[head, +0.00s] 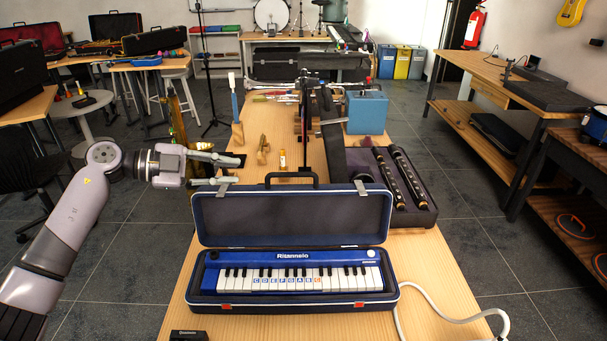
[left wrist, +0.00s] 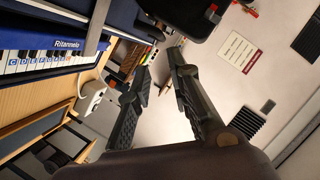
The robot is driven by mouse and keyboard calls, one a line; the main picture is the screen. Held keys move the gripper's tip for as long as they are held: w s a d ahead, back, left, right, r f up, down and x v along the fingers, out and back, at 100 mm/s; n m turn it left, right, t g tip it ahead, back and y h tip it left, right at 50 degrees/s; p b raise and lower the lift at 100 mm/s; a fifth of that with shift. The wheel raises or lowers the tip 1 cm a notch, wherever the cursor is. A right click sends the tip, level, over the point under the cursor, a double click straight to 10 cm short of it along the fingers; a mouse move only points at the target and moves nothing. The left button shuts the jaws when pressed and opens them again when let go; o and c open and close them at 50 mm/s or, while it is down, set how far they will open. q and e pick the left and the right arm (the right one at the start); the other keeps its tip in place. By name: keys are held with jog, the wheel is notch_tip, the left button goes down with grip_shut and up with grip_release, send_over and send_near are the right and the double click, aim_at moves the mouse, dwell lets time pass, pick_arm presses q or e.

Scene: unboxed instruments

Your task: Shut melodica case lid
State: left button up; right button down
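The melodica case (head: 392,300) lies on the long wooden table with its lid (head: 292,216) standing open at the back. A blue melodica (head: 290,257) with black and white keys lies in the case; it also shows in the left wrist view (left wrist: 35,55). A handle and two latches show at the lid's upper edge. My left gripper (head: 236,171) is open, left of and just behind the lid's upper left corner, with no visible grip on it. Its parted, empty fingers show in the left wrist view (left wrist: 158,66). My right gripper is not in view.
A white hose (head: 455,317) runs from the case's right side. A dark case with flute-like pieces (head: 402,182) sits behind right. A blue box (head: 367,112) and small wooden items stand farther back. A small black object (head: 188,335) lies at front left.

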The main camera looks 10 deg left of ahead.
aim_at(285, 175)
pick_arm(q)
jog(key=p+x, duration=0.1)
jog(key=x, duration=1.4)
jog(key=shift+w+d, duration=0.15)
grip_shut()
jog(key=shift+f, duration=0.1)
